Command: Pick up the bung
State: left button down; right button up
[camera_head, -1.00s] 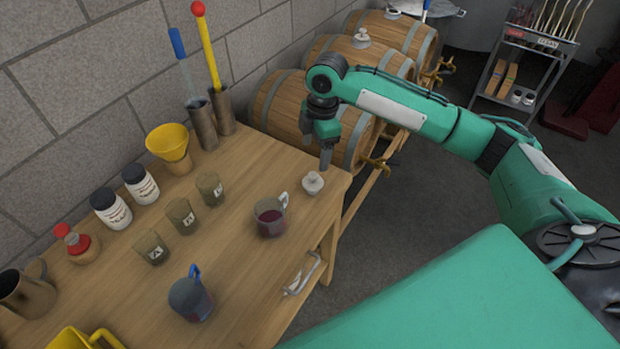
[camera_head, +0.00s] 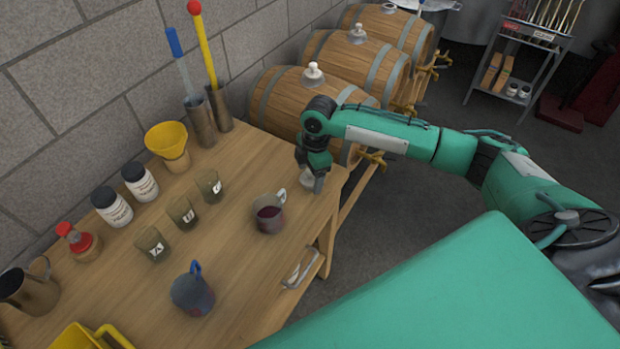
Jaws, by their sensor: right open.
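The pale bung (camera_head: 306,179) sits on the wooden table (camera_head: 235,250) near its far right corner, partly hidden by my right gripper. My right gripper (camera_head: 310,176) points down over the bung, with its fingers low on either side of it. It is open; whether a finger touches the bung cannot be told. My left gripper is not in view.
A mug of dark red liquid (camera_head: 268,213) stands just left of the bung. Lettered cups (camera_head: 182,213), a yellow funnel (camera_head: 170,142) and a blue-handled jug (camera_head: 192,292) stand further left. Barrels (camera_head: 290,100), with similar pale stoppers on top, are behind the table.

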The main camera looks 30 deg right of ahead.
jog(key=c, duration=1)
jog(key=shift+c, duration=0.2)
